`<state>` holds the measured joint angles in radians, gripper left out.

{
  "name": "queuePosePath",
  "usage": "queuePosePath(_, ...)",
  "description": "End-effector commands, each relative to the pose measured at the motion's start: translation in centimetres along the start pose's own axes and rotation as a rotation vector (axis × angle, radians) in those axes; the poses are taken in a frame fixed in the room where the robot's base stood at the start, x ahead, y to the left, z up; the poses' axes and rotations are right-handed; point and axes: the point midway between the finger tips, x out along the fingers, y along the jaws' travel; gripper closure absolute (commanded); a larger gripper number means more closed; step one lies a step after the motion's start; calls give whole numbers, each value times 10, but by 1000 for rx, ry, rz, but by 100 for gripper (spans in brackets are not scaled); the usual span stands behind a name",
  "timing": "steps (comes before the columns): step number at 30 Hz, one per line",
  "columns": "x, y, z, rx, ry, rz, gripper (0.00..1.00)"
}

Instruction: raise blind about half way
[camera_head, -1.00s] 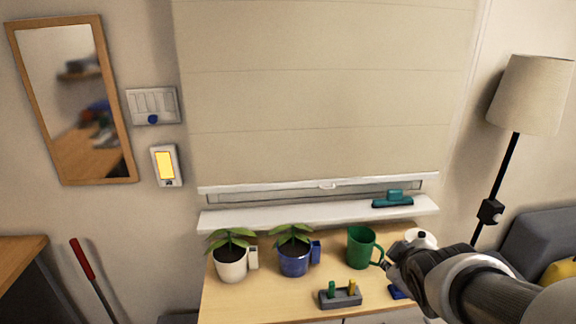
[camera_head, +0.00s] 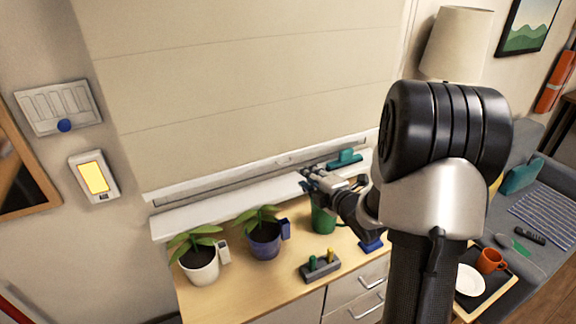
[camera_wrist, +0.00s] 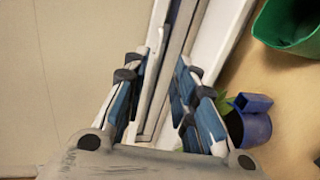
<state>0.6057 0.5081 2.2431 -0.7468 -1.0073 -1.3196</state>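The blind (camera_head: 230,75) is a beige panelled sheet that hangs almost down to the white sill (camera_head: 215,208). Its white bottom rail (camera_head: 215,179) has a small tab (camera_head: 284,160) near its middle. In the head view my gripper (camera_head: 306,178) is in front of the sill, right of the tab and above the plants' level. The wrist view shows my gripper (camera_wrist: 163,85) open, with the pale rail (camera_wrist: 151,65) and sill edge showing between its fingers. The beige blind (camera_wrist: 60,65) fills the left there. I cannot tell whether the fingers touch the rail.
A teal object (camera_head: 345,159) lies on the sill's right part.

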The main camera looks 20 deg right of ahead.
Motion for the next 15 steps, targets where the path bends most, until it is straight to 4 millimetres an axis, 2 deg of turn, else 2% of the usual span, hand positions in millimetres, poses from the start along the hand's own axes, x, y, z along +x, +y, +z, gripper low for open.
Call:
queuePosePath(1,13,-2,-1,0,3,0,74)
queuePosePath(9,71,-1,-1,1,1,0,74)
queuePosePath(15,104,-1,0,0,0,-1,74)
